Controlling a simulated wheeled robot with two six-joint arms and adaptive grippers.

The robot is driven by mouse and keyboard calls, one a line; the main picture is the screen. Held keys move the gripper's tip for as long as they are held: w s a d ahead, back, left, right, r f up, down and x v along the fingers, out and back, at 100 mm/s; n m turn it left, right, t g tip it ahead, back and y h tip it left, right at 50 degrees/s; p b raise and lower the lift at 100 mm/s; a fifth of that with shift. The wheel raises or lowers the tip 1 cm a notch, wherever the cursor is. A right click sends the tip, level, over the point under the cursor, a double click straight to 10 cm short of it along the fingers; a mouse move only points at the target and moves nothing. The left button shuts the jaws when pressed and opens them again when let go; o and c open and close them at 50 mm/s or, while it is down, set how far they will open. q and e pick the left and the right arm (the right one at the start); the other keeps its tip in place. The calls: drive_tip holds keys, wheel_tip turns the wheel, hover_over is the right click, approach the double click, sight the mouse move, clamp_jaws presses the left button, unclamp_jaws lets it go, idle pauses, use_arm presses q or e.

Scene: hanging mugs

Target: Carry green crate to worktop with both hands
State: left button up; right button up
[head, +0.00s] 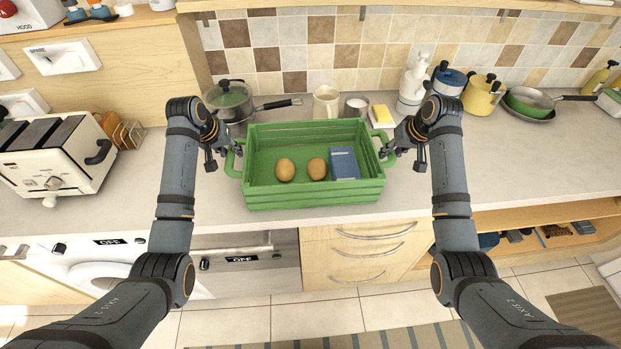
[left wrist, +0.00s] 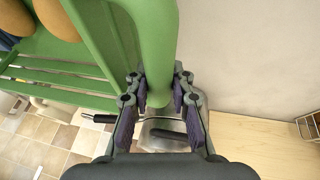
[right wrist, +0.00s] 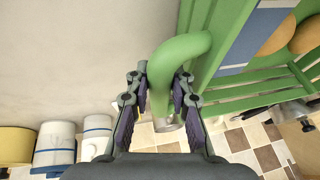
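The green crate (head: 315,198) rests level on the grey worktop (head: 520,185), near its front edge. It holds two brown potato-like items (head: 285,169) and a blue box (head: 344,163). My left gripper (head: 225,158) is at the left handle, which stands between its fingers in the left wrist view (left wrist: 160,60). My right gripper (head: 404,160) is at the right handle, with the bar between its fingers in the right wrist view (right wrist: 185,48). Both grippers look open, the fingers spread around the handles. Contact on the far sides of the bars is hidden.
A lidded pan (head: 230,100), a cream mug (head: 326,103) and a yellow sponge (head: 381,115) stand behind the crate. A toaster (head: 60,155) is at left. Pots (head: 482,97) and a green pan (head: 530,100) are at back right. Worktop right of the crate is clear.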

use_arm(q)
drive_tip(key=o, duration=0.5)
drive_tip(key=shift+s+r, duration=0.1)
drive_tip(key=shift+s, duration=0.05)
use_arm(e)
drive_tip(key=o, duration=0.5)
drive_tip(key=shift+s+r, duration=0.1)
drive_tip(key=shift+s, duration=0.05)
drive_tip(key=shift+c, duration=0.2)
use_arm(q)
drive_tip(key=shift+r, duration=0.25)
drive_tip(key=v, duration=1.1)
drive_tip(key=shift+s+a+r, duration=0.1)
drive_tip(key=shift+r, duration=0.1)
use_arm(e)
drive_tip(key=v, duration=1.2)
use_arm(q)
drive_tip(key=shift+f, duration=0.1)
